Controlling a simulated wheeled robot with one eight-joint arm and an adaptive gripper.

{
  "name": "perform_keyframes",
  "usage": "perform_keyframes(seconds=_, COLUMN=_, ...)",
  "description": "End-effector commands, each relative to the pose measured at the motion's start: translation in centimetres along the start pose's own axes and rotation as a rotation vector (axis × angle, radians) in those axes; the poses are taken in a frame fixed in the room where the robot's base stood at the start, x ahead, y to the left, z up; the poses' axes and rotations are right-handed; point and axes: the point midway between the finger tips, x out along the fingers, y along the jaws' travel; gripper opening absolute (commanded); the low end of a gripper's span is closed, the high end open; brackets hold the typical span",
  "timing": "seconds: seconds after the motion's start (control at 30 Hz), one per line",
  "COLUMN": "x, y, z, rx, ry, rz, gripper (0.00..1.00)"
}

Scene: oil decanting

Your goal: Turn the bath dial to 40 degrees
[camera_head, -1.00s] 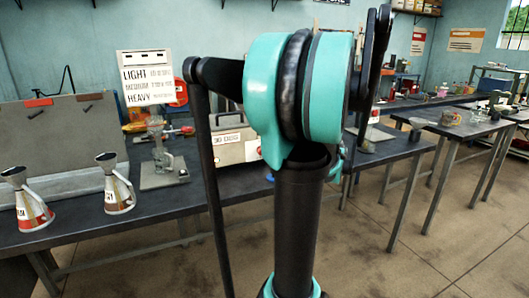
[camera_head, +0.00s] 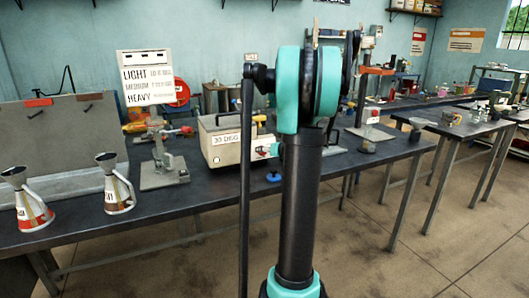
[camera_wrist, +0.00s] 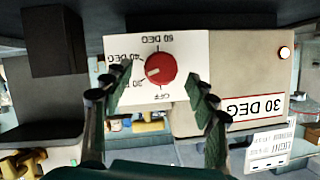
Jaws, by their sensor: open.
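The bath (camera_head: 222,150) is a pale box with a dark lid edge and a "30 DEG" label, standing on the dark bench. In the wrist view, which is upside down, its red round dial (camera_wrist: 161,66) sits on a white plate (camera_wrist: 194,50) marked OFF, 30, 40 and 60 DEG. The dial's pale mark points left and slightly down, nearer the 30 DEG label than 40. My gripper (camera_wrist: 152,90) is open, with one finger on each side of the dial's lower part in the picture. I cannot tell whether it touches. My arm partly hides the dial side in the head view.
Two metal cans (camera_head: 117,183) (camera_head: 31,199) stand on the left of the bench. A stand (camera_head: 163,166) and a LIGHT/MEDIUM/HEAVY sign (camera_head: 146,78) are left of the bath. A blue knob-like piece (camera_head: 273,177) lies near the bench's front edge.

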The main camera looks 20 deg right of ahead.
Motion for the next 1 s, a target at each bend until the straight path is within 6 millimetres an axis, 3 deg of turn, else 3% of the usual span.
perform_keyframes(seconds=0.2, x=1.6, y=0.0, z=0.0, rx=0.0, ry=0.001, rz=0.0, gripper=0.58)
perform_keyframes(seconds=0.5, x=1.8, y=0.0, z=0.0, rx=0.0, ry=0.001, rz=0.0, gripper=0.58)
perform_keyframes(seconds=0.9, x=1.8, y=0.0, z=0.0, rx=0.0, ry=0.0, rz=0.0, gripper=0.1)
perform_keyframes(seconds=1.0, x=1.8, y=0.0, z=0.0, rx=0.001, ry=0.0, rz=0.0, gripper=0.08)
